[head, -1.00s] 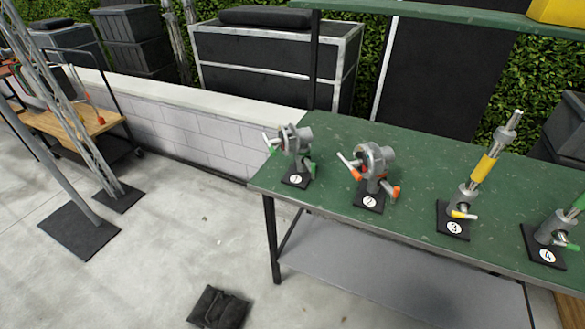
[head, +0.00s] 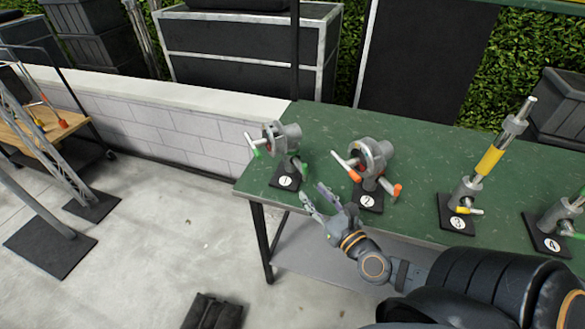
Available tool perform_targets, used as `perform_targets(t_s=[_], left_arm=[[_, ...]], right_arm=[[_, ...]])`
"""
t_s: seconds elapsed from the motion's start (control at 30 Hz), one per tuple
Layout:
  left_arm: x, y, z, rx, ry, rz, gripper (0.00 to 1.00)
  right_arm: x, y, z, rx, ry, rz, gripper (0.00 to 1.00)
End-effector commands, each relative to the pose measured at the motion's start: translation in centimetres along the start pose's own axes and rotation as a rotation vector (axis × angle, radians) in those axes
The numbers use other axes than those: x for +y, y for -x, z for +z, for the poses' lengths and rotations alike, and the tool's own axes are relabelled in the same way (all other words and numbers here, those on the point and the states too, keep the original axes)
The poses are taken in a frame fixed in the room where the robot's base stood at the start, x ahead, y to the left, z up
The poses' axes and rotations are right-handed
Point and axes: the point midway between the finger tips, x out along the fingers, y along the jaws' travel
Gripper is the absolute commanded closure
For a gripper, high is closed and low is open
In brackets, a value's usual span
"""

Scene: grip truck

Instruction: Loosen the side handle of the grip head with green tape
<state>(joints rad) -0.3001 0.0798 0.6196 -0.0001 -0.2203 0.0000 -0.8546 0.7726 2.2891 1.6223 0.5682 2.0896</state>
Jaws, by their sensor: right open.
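My left gripper is out of view.
A grip head with orange tape (head: 372,158) stands close by on the base numbered 2. A yellow-banded post (head: 489,160) and a green-handled one (head: 560,215) stand farther right. A dark sandbag (head: 212,312) lies on the floor.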

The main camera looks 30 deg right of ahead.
Motion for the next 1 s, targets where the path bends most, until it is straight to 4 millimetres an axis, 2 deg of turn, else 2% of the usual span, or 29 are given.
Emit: perform_targets(t_s=[0.1, 0.27, 0.37, 0.57, 0.7, 0.83, 1.0], left_arm=[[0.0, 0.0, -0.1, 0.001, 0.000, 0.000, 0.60], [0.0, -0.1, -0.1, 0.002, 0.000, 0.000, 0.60], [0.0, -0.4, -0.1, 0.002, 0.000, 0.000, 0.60], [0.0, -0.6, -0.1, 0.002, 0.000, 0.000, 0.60], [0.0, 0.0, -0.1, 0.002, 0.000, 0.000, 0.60], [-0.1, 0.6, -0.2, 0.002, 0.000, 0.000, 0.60], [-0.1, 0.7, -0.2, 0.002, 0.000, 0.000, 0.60]], right_arm=[[-1.6, 0.2, -0.3, 0.002, -0.093, -0.061, 0.57], [-1.8, -0.1, -0.3, 0.000, -0.105, -0.071, 0.57], [-2.0, -1.3, -0.4, -0.003, -0.104, -0.073, 0.57], [-2.2, -5.4, -0.2, -0.006, -0.108, -0.072, 0.57], [-2.3, -8.0, 0.0, -0.004, -0.107, -0.070, 0.57], [-2.5, -9.6, -0.1, -0.001, -0.102, -0.070, 0.57], [-2.4, -10.3, -0.3, 0.001, -0.101, -0.067, 0.57]])
